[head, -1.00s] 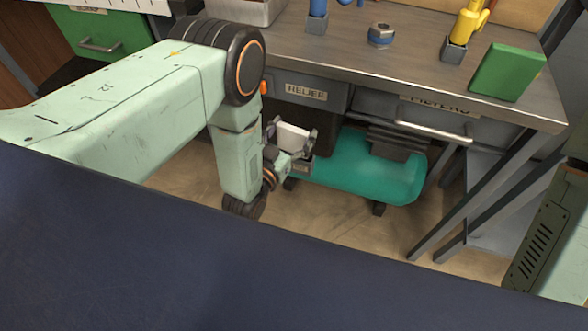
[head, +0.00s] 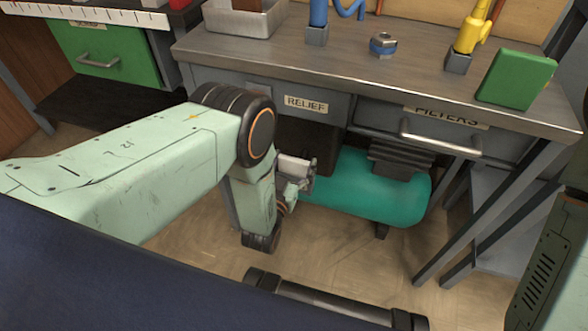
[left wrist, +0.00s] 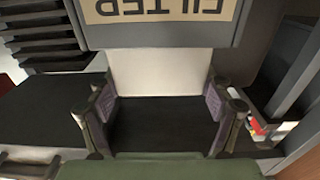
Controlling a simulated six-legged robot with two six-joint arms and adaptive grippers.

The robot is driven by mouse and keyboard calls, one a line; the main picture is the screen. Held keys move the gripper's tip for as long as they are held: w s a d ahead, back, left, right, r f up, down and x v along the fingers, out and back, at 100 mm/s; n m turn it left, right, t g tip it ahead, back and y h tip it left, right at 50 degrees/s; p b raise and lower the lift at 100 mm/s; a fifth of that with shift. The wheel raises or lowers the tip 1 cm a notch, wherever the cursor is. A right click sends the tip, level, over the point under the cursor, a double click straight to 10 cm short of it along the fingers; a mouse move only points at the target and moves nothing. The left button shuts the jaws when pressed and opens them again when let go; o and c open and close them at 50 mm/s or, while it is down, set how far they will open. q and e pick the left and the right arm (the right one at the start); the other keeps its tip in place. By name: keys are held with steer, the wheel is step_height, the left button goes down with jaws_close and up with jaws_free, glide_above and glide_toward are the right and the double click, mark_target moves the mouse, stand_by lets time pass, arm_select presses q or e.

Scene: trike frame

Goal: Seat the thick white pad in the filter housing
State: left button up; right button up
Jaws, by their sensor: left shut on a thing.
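The thick white pad (head: 296,166) is in my left gripper, under the bench in the head view. My left gripper (head: 298,186) is shut on it. In the left wrist view the two fingers of my left gripper (left wrist: 163,108) stand at either side of the pad (left wrist: 160,72). A grey part with an upside-down FILTER label (left wrist: 160,10), likely the filter housing, borders the pad's upper edge there. I cannot tell how far the pad is inside it. The housing's opening is hidden. My right gripper is not in view.
The grey bench (head: 330,58) has RELIEF (head: 306,104) and FILTERS (head: 448,116) labels on its front. A teal tank (head: 375,190) stands on the floor under it, close right of my left gripper. A green block (head: 516,78) and blue-grey nut (head: 383,44) are on top.

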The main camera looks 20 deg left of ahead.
arm_select(q)
steer(key=shift+f+b, duration=0.3)
steer(key=shift+f, duration=0.75)
steer(key=shift+f, duration=0.15)
steer(key=o, duration=0.9)
steer(key=shift+s+r, duration=0.2)
steer(key=shift+s, duration=0.1)
steer(key=s+p, duration=0.4)
steer(key=s, duration=0.7)
steer(key=shift+s+a, duration=0.2)
